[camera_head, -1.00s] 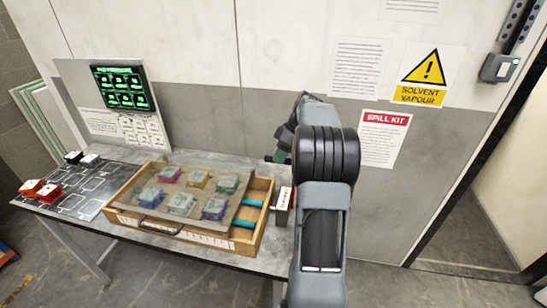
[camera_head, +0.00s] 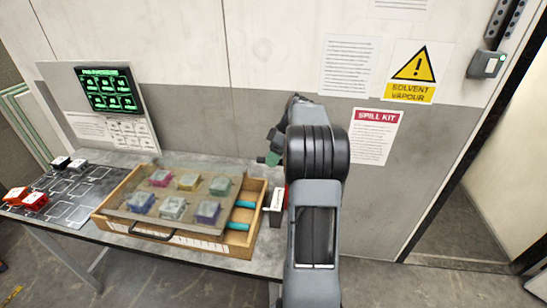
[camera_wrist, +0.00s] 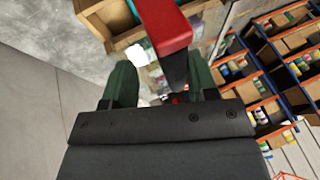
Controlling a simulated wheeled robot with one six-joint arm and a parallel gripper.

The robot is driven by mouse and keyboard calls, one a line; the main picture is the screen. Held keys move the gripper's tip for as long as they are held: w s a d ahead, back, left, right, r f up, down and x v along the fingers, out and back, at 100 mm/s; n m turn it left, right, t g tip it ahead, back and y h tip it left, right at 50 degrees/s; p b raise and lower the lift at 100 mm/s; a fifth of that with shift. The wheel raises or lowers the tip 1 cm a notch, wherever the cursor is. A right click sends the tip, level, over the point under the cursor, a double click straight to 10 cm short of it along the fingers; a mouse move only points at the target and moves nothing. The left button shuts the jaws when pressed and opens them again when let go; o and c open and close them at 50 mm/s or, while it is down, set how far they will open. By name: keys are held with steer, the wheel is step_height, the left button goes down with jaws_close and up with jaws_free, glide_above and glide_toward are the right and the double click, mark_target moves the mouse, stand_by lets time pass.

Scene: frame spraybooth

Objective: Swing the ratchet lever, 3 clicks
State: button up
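In the wrist view, a red block with a dark stem (camera_wrist: 160,25), which looks like the ratchet lever's handle, reaches down from the top between my finger lines. My gripper (camera_wrist: 160,85) has two green fingers spread apart; the stem appears between them, closer to the right finger. I cannot tell whether they touch. In the head view my gripper (camera_head: 272,157) is partly hidden behind my arm, above the table's right end. Below it, a small labelled box (camera_head: 276,200) stands at that end, with a bit of red beside it; my arm hides the rest.
A wooden tray (camera_head: 112,226) with a clear cover over several coloured blocks sits on the table. Red and dark blocks (camera_head: 35,200) lie on a marked mat at left. A green-lit screen (camera_head: 110,90) stands behind. The wall is close behind my gripper. Floor is open at right.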

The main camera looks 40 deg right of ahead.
steer(key=shift+w+r, duration=0.1)
steer(key=shift+r, duration=0.05)
steer(key=v, duration=1.3)
steer(key=shift+d+r+p, duration=0.25)
steer(key=shift+p, duration=0.05)
stand_by(0.3)
